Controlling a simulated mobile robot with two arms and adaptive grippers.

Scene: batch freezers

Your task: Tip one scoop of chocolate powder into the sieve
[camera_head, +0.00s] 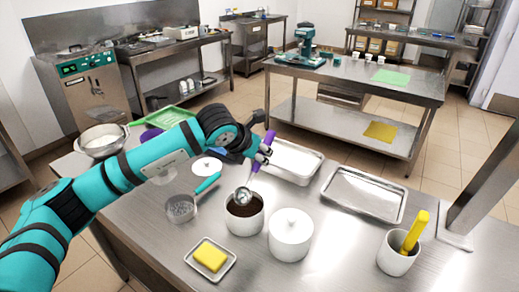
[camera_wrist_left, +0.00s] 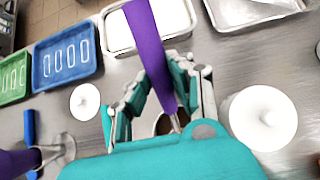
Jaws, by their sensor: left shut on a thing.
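My left gripper (camera_head: 262,153) is shut on the purple handle of a metal scoop (camera_head: 270,139), which slants down to the left. The scoop's small round bowl is at the mouth of a white pot (camera_head: 244,222) of dark brown chocolate powder (camera_head: 246,208). I cannot tell whether the bowl touches the powder or what it holds. In the left wrist view the purple handle (camera_wrist_left: 147,38) runs between the fingers (camera_wrist_left: 160,95), and the pot is mostly hidden. A round metal sieve (camera_head: 180,209) with a teal handle stands left of the pot. My right gripper is not in view.
A white lidded jar (camera_head: 290,238) stands close right of the pot. A dish with yellow butter (camera_head: 210,256) is in front. Metal trays (camera_head: 365,194) lie behind to the right. A white cup (camera_head: 397,254) holds a yellow-handled tool. Bare steel shows around the dish.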

